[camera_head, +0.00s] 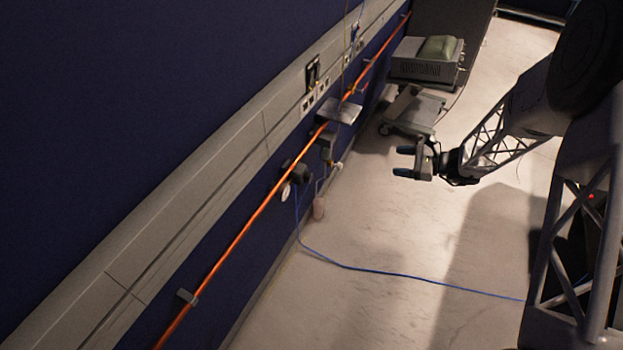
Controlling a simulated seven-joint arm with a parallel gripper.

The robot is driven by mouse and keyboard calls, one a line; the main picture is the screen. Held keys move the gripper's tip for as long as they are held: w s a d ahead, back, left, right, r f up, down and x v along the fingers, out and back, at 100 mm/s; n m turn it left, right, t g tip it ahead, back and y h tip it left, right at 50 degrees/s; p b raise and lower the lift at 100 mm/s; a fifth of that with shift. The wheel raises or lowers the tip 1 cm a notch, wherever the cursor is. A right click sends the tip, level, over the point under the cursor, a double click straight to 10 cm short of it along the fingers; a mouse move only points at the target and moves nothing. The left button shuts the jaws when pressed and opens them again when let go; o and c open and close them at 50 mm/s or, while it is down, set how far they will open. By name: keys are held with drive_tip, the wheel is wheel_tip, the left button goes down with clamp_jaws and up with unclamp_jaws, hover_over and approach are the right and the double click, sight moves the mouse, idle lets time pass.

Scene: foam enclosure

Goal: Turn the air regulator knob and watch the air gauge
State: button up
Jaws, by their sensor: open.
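The air regulator seems to be the dark fitting (300,172) on the orange pipe along the blue wall. A small round pale disc, which looks like the gauge (285,192), hangs at its lower left; its dial is too small to read. I cannot tell which part of the fitting is the knob. My gripper (400,161) is to the right of the regulator, apart from it, over the pale floor. Its two fingers point left toward the wall. They are open with nothing between them.
An orange pipe (238,237) runs along the wall below a grey trunking (205,180) with sockets. A small shelf (339,111) juts out above the regulator. A cart (412,112) with a grey device stands behind my gripper. A blue hose (380,271) crosses the floor.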

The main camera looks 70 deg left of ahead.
drive_tip(key=s+a+f+m+g, duration=0.1)
drive_tip(key=s+a+f, duration=0.7)
drive_tip(key=a+f, duration=0.15)
drive_tip(key=m+y, duration=0.2)
approach(311, 178)
drive_tip(key=s+a+f, duration=0.1)
drive_tip(key=a, duration=0.1)
drive_tip(key=shift+s+d+f+g, duration=0.1)
drive_tip(key=shift+s+g, duration=0.1)
drive_tip(key=shift+g, duration=0.2)
drive_tip(key=shift+x, duration=3.9)
drive_tip(key=c, duration=0.9)
